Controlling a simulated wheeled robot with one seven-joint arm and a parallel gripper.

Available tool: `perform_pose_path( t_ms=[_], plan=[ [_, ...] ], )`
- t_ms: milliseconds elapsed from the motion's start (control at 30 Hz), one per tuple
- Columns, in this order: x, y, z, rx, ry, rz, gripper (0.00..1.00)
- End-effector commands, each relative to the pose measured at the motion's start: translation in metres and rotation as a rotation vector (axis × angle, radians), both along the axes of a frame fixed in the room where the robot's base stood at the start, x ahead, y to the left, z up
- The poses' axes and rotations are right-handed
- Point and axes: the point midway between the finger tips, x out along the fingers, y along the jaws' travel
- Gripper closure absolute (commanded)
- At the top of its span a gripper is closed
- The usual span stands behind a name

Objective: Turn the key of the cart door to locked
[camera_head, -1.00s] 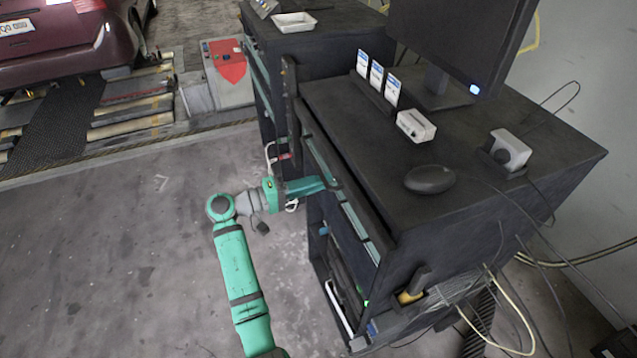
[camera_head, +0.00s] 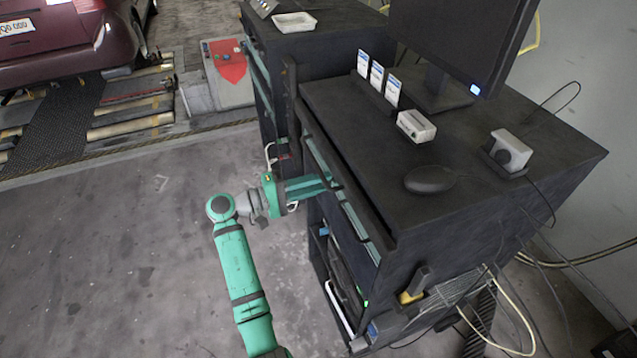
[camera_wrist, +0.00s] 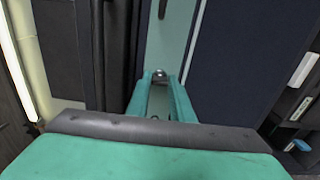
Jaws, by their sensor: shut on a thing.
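The key (camera_wrist: 159,73) shows as a small metallic piece between my fingertips in the wrist view, against a pale teal panel (camera_wrist: 174,35) on the front of the dark cart. My gripper (camera_wrist: 160,79) is shut on it, one teal finger on each side. In the head view my gripper (camera_head: 327,179) reaches from the left to the front of the cart (camera_head: 440,215), below its top edge. The key is hidden there, and its exact turn angle cannot be told from either view.
The cart top holds a monitor (camera_head: 455,40), a black mouse (camera_head: 430,180) and small white devices. An open shelf (camera_head: 340,270) lies below my gripper. A second dark cabinet (camera_head: 310,45) stands behind. The floor (camera_head: 110,260) at left is clear.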

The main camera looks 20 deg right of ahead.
Motion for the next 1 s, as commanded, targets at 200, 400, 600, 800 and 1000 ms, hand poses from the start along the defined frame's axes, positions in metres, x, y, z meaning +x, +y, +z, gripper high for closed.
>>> perform_pose_path(
  t_ms=[200, 400, 600, 800, 1000],
  plan=[
    [0.002, 0.002, 0.0, 0.0, 0.001, 0.008, 0.61],
    [0.0, -0.003, 0.0, 0.0, 0.0, -0.001, 0.61],
    [0.0, 0.005, 0.0, 0.0, 0.0, -0.002, 0.61],
    [0.0, 0.038, 0.0, -0.001, 0.0, 0.002, 0.61],
    [0.0, 0.077, 0.0, -0.001, 0.0, 0.006, 0.61]
  ],
)
